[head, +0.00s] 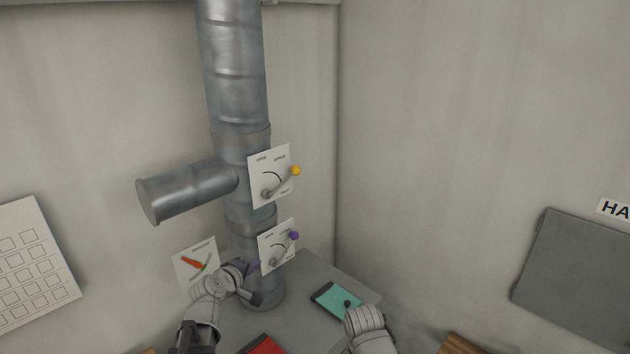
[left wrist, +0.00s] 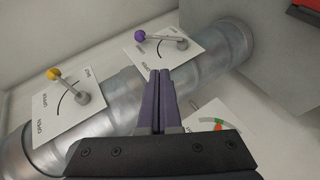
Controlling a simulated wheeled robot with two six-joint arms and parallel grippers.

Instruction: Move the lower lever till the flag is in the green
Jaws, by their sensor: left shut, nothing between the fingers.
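The lower lever, tipped with a purple knob (head: 294,236), is on a white plate (head: 268,260) on the metal pipe. Its knob points up and right in the head view. In the left wrist view the purple knob (left wrist: 139,36) lies beyond my fingertips, apart from them. My left gripper (head: 256,267) is shut and empty, just left of the lower plate; its purple fingers (left wrist: 160,73) are together. The flag gauge (head: 183,268) shows an orange-red mark and a green patch, partly hidden behind my left gripper. I cannot tell whether the flag is in the green.
An upper lever with a yellow knob (head: 295,170) is on a plate above. A pipe branch (head: 185,190) sticks out left. My right gripper (head: 348,306) is beside a teal panel (head: 330,298) on the grey ledge (head: 310,273). A red object (head: 265,346) is at the bottom edge.

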